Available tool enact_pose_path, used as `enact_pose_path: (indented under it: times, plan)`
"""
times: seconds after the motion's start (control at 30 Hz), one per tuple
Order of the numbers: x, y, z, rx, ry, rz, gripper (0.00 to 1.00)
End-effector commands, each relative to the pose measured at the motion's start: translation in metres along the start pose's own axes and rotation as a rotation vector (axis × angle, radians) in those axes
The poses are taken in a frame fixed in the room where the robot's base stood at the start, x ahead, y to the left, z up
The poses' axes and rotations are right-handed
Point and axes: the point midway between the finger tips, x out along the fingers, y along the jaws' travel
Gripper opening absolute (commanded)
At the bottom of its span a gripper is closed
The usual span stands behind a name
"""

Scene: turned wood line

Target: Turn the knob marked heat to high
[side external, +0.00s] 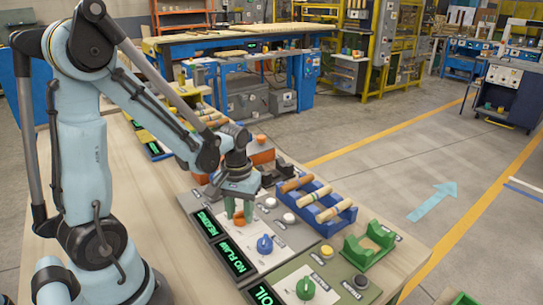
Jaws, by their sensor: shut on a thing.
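A grey control panel (283,236) lies on the wooden bench. It bears an orange knob (239,219) and a blue knob (265,244). My gripper (239,211) points down with its green fingers around the orange knob, shut on it. The fingers hide part of the knob, so its pointer and marks cannot be read. A lit display (204,223) beside it reads HEATING in green. A second display (232,260) nearer the blue knob reads NO FLOW.
White buttons (289,218) sit on the panel right of my gripper. A blue rack (345,217) with wooden rods and a green cradle (368,246) stand to the right. A nearer panel has a green knob (305,288) and an OIL display. Orange equipment stands behind my gripper.

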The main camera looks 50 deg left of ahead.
Motion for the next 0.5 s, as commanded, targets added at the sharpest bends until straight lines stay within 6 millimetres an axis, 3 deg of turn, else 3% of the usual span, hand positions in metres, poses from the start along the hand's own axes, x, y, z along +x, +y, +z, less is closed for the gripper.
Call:
enact_pose_path:
  times: [0.5]
  plan:
    - [0.0005,0.0002,-0.0004,0.491,0.003,-0.001,0.07]
